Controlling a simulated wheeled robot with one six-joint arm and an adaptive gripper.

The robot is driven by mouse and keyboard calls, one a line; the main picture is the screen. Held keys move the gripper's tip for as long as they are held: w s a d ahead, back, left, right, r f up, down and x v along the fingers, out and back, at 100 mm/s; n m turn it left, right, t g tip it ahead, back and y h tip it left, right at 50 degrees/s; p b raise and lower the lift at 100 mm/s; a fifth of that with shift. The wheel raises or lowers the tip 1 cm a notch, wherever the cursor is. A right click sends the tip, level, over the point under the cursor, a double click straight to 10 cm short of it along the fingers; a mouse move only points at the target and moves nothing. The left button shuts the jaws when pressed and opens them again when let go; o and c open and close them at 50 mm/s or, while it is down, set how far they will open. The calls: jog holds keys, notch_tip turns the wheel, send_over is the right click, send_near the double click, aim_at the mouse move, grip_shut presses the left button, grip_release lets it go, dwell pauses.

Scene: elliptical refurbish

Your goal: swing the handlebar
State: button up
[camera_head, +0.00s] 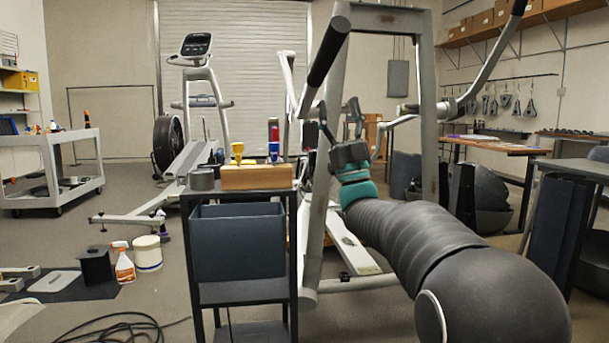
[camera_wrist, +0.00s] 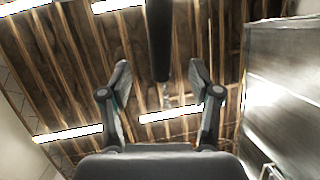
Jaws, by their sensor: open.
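The elliptical's near handlebar is a pale bar with a black grip (camera_head: 328,52), leaning up and right at the top middle of the head view. My gripper (camera_head: 338,115) is open just below and right of this grip, its fingers pointing up. In the wrist view a dark bar (camera_wrist: 160,40), apparently the grip, comes down from the top edge and ends in the gap between the two open fingers (camera_wrist: 160,80). Neither finger visibly touches it. I cannot tell how deep it lies between them. A second, curved handlebar (camera_head: 490,62) rises at the right.
The elliptical's grey upright frame (camera_head: 428,110) stands close behind my arm. A dark cart (camera_head: 240,188) with a wooden block (camera_head: 256,177) is left of it. Another exercise machine (camera_head: 196,85) stands farther back. A cable (camera_head: 125,325) lies on the floor at front left.

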jog(key=w+d+f+m+g+h, duration=0.2)
jog(key=w+f+m+g+h, duration=0.2)
jog(key=w+f+m+h, duration=0.6)
jog(key=s+d+f+g+h+p, duration=0.1)
jog(key=s+f+g+h, duration=0.25)
jog(key=f, duration=0.65)
jog(key=s+d+f+g+h+p, duration=0.1)
jog(key=s+f+g+h, duration=0.15)
jog(key=f+g, duration=0.45)
jog(key=s+f+g+p, duration=0.25)
jog(key=s+f, duration=0.35)
jog(key=s, duration=0.6)
jog(key=s+f+g+p, duration=0.1)
jog(key=s+f+g, duration=0.35)
jog(key=s, duration=0.75)
jog(key=s+r+p, duration=0.2)
jog(key=s, duration=0.6)
jog(key=s+a+r+p, duration=0.1)
jog(key=s+p, duration=0.1)
jog(key=s, duration=0.6)
jog(key=shift+r, duration=0.4)
